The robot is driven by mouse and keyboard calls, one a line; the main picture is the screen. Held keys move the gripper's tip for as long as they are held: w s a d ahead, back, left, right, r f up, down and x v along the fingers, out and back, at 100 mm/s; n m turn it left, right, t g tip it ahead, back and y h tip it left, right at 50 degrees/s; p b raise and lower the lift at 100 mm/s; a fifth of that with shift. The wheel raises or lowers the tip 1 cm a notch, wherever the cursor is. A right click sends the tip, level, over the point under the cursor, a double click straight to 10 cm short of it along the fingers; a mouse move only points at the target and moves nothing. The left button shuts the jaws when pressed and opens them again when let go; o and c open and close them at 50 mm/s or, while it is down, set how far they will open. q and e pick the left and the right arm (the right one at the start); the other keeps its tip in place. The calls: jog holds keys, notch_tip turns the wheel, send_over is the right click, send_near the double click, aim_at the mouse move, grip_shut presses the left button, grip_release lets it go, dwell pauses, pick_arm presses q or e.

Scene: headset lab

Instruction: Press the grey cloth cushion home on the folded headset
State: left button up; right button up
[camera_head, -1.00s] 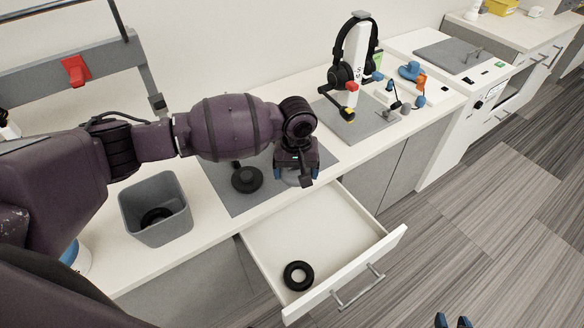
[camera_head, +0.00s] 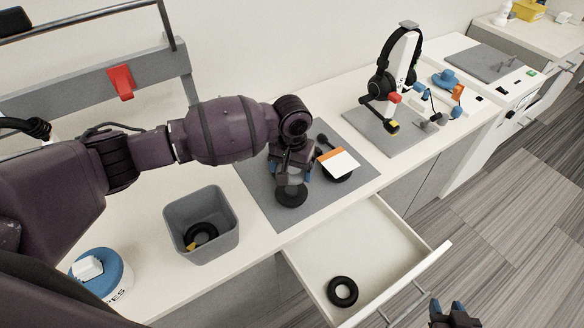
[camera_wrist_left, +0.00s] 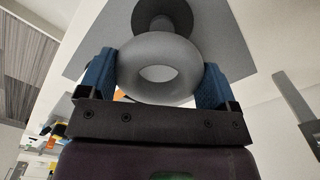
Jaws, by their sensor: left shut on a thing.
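My left gripper (camera_head: 291,178) is shut on the grey cloth cushion (camera_wrist_left: 160,64), a thick ring between the blue fingers in the left wrist view. The folded headset lies on the grey mat. One black round earcup (camera_head: 291,196) shows just below the gripper in the head view, and behind the cushion in the left wrist view (camera_wrist_left: 160,10). I cannot tell whether cushion and earcup touch. The other earcup (camera_head: 338,178) lies to the right, partly under a white and orange card (camera_head: 340,161). My right gripper (camera_head: 447,308) is open and empty, low at the right.
A grey bin (camera_head: 176,238) holding a black ring (camera_head: 201,233) stands left of the mat (camera_head: 262,205). An open drawer (camera_head: 320,262) holds another black ring (camera_head: 342,291). A headset (camera_head: 382,85) hangs on a white stand at the back right.

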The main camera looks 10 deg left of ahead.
aim_at(290, 191)
pick_arm(q)
jog(key=shift+a+m, duration=0.45)
jog(key=shift+m, duration=0.05)
jog(key=shift+d, duration=0.25)
jog(key=shift+a, duration=0.1)
jog(key=shift+r+p, duration=0.15)
jog(key=shift+p, duration=0.45)
jog(key=shift+f, duration=0.75)
notch_tip(290, 191, down, 2)
jog(key=shift+f+b, duration=0.1)
jog(key=shift+b, duration=0.45)
jog(key=shift+f+b, duration=0.35)
jog(key=shift+f, duration=0.85)
pick_arm(e)
jog(key=shift+s+a+f, duration=0.1)
jog(key=shift+s+f, duration=0.35)
jog(key=shift+f, duration=0.2)
jog(key=shift+w+r, duration=0.3)
jog(key=shift+w, duration=0.05)
